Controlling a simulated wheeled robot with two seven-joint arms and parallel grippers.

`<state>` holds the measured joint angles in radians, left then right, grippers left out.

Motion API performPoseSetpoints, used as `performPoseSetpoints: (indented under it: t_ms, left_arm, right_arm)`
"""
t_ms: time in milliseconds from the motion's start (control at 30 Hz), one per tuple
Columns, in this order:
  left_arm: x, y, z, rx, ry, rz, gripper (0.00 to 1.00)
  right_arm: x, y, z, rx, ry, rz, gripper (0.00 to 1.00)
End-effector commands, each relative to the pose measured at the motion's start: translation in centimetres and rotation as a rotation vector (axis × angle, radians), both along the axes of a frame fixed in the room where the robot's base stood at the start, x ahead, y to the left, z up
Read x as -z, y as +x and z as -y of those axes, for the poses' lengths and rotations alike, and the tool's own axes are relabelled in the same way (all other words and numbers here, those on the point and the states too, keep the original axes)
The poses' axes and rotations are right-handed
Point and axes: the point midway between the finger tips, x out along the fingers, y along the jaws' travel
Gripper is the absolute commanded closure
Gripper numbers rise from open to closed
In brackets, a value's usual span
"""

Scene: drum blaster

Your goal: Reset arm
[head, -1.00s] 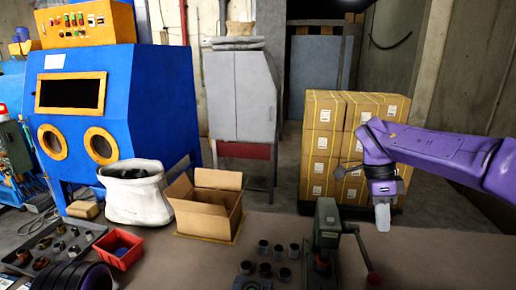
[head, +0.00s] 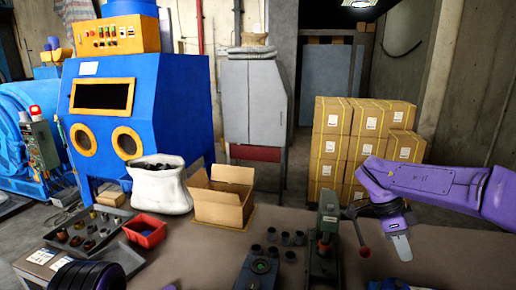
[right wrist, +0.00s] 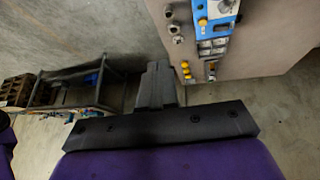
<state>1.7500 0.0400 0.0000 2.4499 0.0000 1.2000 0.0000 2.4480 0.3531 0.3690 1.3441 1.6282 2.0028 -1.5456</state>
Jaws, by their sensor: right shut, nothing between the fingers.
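My right arm comes in from the right in the head view. Its gripper (head: 401,247) points down over the right part of the brown table (head: 450,262). It is shut and empty, to the right of the green press (head: 327,228). In the right wrist view the dark fingers (right wrist: 159,70) are together with nothing between them. A purple and black part of my left arm shows at the bottom left of the head view; its gripper is not visible.
The table bears several dark cups (head: 285,239), an open cardboard box (head: 222,197), a white bag (head: 160,185), a red bin (head: 145,230) and a parts tray (head: 110,218). A blue blasting cabinet (head: 185,110) and stacked cartons (head: 340,140) stand behind. The table's right side looks clear.

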Motion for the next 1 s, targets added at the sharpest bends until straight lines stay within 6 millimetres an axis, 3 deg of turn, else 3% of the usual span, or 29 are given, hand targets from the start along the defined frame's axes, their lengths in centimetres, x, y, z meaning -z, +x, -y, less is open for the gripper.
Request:
performPoseSetpoints:
  t_ms: [267,367,467,600,700,833,1000]
  left_arm:
    - [0.0,0.0,0.0,0.000,0.000,0.000,0.45]
    - [0.0,0.0,0.0,0.000,0.000,0.000,0.45]
    - [0.0,0.0,0.0,0.000,0.000,0.000,0.45]
    - [0.0,0.0,0.0,0.000,0.000,0.000,0.45]
    - [0.0,0.0,0.0,0.000,0.000,0.000,0.45]
    - [0.0,0.0,0.0,0.000,0.000,0.000,0.45]
    - [0.0,0.0,0.0,0.000,0.000,0.000,0.45]
  right_arm:
    - [8.8,-1.7,4.1,-0.153,-0.410,-0.037,1.00]
    - [13.5,-2.8,5.4,-0.328,-0.580,-0.026,1.00]
    - [19.7,-4.9,5.4,-0.607,-0.678,0.013,1.00]
    - [28.9,-11.3,2.7,-1.023,-0.545,0.069,1.00]
    - [33.1,-17.0,0.5,-1.194,-0.359,0.072,1.00]
    - [35.9,-24.0,-1.8,-1.305,-0.130,0.044,1.00]
    - [37.1,-32.5,-4.0,-1.361,0.139,-0.024,1.00]
